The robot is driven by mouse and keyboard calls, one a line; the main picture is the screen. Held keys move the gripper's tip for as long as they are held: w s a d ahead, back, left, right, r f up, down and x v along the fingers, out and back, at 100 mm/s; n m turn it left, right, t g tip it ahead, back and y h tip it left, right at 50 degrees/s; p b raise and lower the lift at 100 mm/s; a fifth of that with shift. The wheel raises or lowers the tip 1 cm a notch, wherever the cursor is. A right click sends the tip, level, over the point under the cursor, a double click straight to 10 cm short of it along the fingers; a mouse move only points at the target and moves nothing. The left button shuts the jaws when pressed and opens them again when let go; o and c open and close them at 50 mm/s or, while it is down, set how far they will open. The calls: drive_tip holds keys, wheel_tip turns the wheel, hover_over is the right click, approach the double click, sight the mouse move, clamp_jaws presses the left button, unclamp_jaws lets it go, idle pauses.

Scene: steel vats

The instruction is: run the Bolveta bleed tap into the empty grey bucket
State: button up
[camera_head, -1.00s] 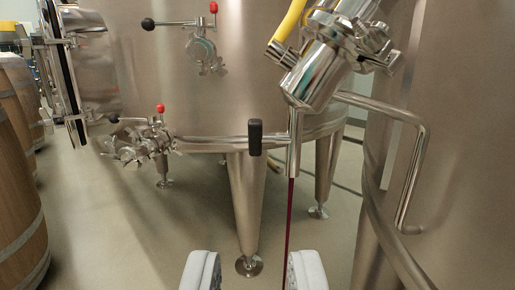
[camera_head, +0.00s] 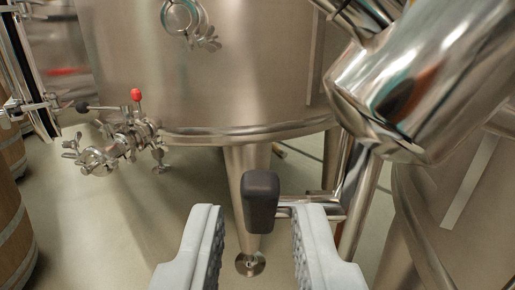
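A black tap handle (camera_head: 261,200) stands in the middle, on a short steel stem (camera_head: 322,208) that runs right to an upright steel pipe (camera_head: 357,205). My gripper (camera_head: 260,215) is open, with one pale grey finger on each side of the handle. The handle is between or just beyond the fingertips; I cannot tell whether either finger touches it. No wine stream shows now, and my right finger covers part of the area below the stem. The grey bucket is not in view. No name label is readable.
A large shiny steel cylinder (camera_head: 425,85) hangs close at upper right. A steel vat (camera_head: 210,70) stands behind on legs, with a red-knobbed valve (camera_head: 120,140) at left. Barrels (camera_head: 15,230) line the left edge. Open floor (camera_head: 120,230) lies at lower left.

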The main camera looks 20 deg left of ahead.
sight(257, 215)
drive_tip(key=shift+x, duration=1.7)
drive_tip(key=shift+c, duration=0.4)
clamp_jaws()
drive_tip(key=shift+r+g, duration=0.1)
drive_tip(key=shift+g, duration=0.4)
drive_tip(key=shift+g+h, duration=0.6)
drive_tip(key=shift+g, duration=0.4)
